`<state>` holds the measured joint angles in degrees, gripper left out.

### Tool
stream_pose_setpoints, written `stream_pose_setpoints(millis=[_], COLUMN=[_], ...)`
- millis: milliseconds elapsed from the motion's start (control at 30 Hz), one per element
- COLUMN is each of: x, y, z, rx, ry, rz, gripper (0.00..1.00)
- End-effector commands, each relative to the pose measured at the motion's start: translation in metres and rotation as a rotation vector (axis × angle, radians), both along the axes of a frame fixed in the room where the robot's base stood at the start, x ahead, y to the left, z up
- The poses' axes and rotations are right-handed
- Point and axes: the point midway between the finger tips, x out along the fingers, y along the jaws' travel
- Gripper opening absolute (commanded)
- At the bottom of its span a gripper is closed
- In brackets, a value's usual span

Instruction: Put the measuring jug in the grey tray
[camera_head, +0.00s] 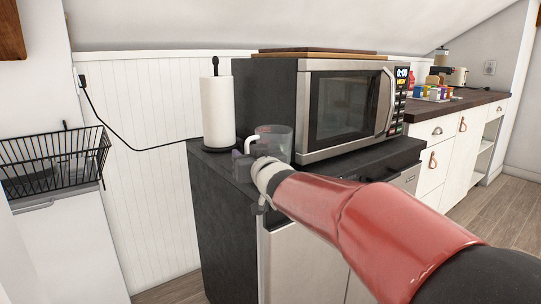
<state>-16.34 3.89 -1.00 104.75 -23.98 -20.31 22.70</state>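The measuring jug (280,138) is clear with a white handle on its left side. It is on the dark counter, in front of the microwave's left side. My gripper (243,160) is at the end of my red arm, low at the jug's handle side. The wrist hides the jug's lower part. The fingers are small and dark, and I cannot tell whether they are open, shut or touching the jug. I see no tray that I can clearly identify as the grey tray.
A paper towel roll (217,112) stands on a holder left of the jug. A microwave (340,108) stands right behind it. A black wire basket (55,160) is at the left. A wooden-topped counter (437,113) with small colourful items is at the back right.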

Motion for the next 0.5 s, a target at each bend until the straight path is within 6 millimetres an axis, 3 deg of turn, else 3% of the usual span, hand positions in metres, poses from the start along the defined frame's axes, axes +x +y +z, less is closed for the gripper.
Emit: stream_pose_setpoints(millis=[167,400,500], x=[-0.0002,-0.0004,-0.0005], y=[-0.0002,-0.0003,-0.0003], z=[0.0,-0.0001,-0.0001], rx=[0.0,0.0,0.0], ry=[0.0,0.0,0.0], rz=[0.0,0.0,0.0], gripper=[0.31,0.0,0.0])
